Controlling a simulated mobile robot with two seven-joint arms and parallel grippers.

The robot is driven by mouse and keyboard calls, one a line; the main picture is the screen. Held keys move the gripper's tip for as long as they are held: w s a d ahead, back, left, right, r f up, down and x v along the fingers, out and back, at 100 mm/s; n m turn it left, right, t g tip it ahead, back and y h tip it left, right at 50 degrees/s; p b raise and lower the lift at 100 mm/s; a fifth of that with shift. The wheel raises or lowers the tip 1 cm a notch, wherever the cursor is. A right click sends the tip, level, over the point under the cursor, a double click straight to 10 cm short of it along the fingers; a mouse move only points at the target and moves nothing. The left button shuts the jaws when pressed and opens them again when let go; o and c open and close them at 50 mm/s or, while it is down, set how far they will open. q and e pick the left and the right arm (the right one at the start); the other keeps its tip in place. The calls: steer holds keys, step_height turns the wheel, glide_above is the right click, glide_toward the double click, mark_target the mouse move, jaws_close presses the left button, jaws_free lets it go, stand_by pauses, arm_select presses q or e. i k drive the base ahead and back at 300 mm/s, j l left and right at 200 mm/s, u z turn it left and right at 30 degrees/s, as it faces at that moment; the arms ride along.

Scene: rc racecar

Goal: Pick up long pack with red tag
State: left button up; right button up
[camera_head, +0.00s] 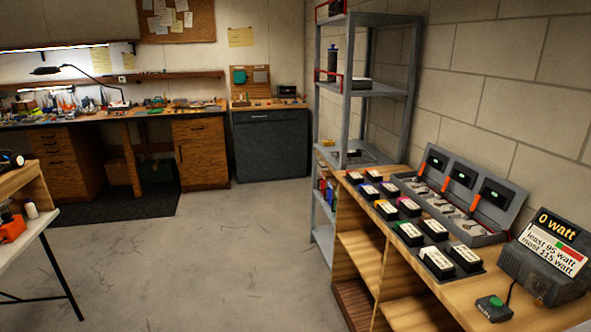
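Several dark packs with white labels and coloured tags stand in two columns on the wooden bench (455,292) at the right. A yellow-tagged pack (386,209), a magenta-tagged pack (409,206) and a green-tagged pack (408,233) stand in the middle rows. Blue tags show farther back. The farthest packs (355,177) are small in view, and a reddish or orange tag there is hard to tell. I cannot tell for sure which pack is the long one with the red tag. Neither gripper is in view.
Behind the packs is a grey three-bay unit (485,186) with dark screens. A display box (548,262) reads "0 watt", with a green button (494,306) before it. A grey shelf rack (364,90) stands beyond the bench. The concrete floor (240,250) is clear.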

mark_target(356, 153)
steer(key=i+u, duration=0.25)
steer(key=i, duration=1.15)
steer(key=i+j+z, duration=0.1)
steer(key=i+z, duration=0.25)
steer(key=i+j+z, duration=0.2)
steer(key=i+z, duration=0.15)
steer(key=i, duration=0.2)
steer(key=i+j+z, duration=0.35)
steer(key=i, duration=0.1)
